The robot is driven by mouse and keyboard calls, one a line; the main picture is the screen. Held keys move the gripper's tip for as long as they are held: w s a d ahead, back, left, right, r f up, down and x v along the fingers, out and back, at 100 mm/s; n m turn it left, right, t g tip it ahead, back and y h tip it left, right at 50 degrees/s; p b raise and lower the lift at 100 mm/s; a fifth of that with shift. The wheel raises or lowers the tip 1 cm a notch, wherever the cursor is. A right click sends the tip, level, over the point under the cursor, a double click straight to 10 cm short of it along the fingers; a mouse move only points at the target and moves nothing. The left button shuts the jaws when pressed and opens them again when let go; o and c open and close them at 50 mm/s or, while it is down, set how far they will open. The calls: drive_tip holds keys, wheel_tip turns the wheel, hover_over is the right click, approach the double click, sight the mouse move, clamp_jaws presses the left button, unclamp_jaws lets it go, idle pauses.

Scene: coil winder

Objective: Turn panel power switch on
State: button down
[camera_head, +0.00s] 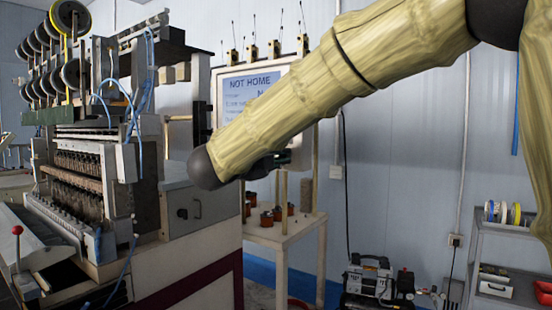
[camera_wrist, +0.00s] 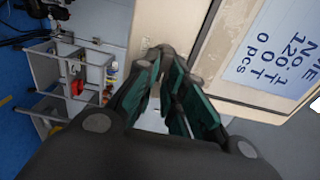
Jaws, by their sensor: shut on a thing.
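The control panel (camera_head: 303,72) stands behind my arm, with its lit screen (camera_head: 250,84) reading "NOT HOME". In the wrist view its beige casing (camera_wrist: 180,12) fills the top middle and the lit screen (camera_wrist: 275,55) is at the right. My gripper (camera_wrist: 163,62) has its dark, green-padded fingers brought together at the casing's lower edge. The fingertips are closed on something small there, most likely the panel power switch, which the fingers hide. In the head view my forearm covers most of the gripper (camera_head: 272,165), and the switch's position cannot be seen.
A coil winder (camera_head: 90,170) with spools on top stands at the left. A small wooden table (camera_head: 290,232) with reddish parts is below the panel. A compressor (camera_head: 368,277) sits on the floor, and a grey shelf (camera_head: 478,250) stands at the right.

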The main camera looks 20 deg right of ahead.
drive_tip(key=c, duration=1.5)
unclamp_jaws()
drive_tip(key=shift+d, duration=0.2)
drive_tip(key=shift+a, duration=0.1)
drive_tip(key=v, duration=1.1)
drive_tip(key=shift+s+a, duration=0.3)
drive_tip(key=shift+f, duration=0.1)
